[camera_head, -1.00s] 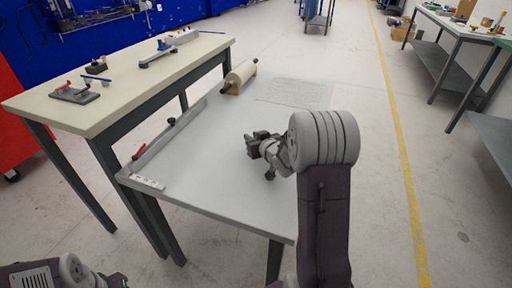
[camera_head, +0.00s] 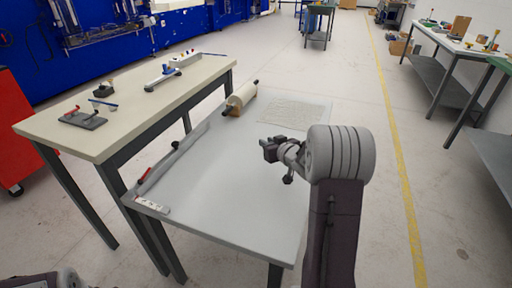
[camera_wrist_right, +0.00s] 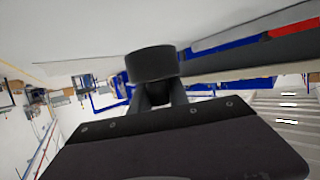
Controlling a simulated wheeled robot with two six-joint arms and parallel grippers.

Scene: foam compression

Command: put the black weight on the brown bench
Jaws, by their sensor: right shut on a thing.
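The black weight (camera_wrist_right: 151,64) is a short dark cylinder in the right wrist view. My right gripper (camera_wrist_right: 158,92) is shut on it; its fingers meet the weight beyond the dark gripper body. In the head view my right gripper (camera_head: 270,150) is over the right part of the grey-white table, and I cannot separate the weight from the dark fingers. The bench with a beige-tan top (camera_head: 150,110) stands at the left, apart from my right gripper; no other top nearby looks browner. My left gripper is out of view; only part of that arm shows at the bottom left.
The grey-white table (camera_head: 225,190) carries a roller (camera_head: 241,97), a flat pale sheet (camera_head: 290,114) and a long bar along its left edge. The beige bench holds a blue-and-grey tool (camera_head: 164,77) and small clamps. Open floor lies right of the table.

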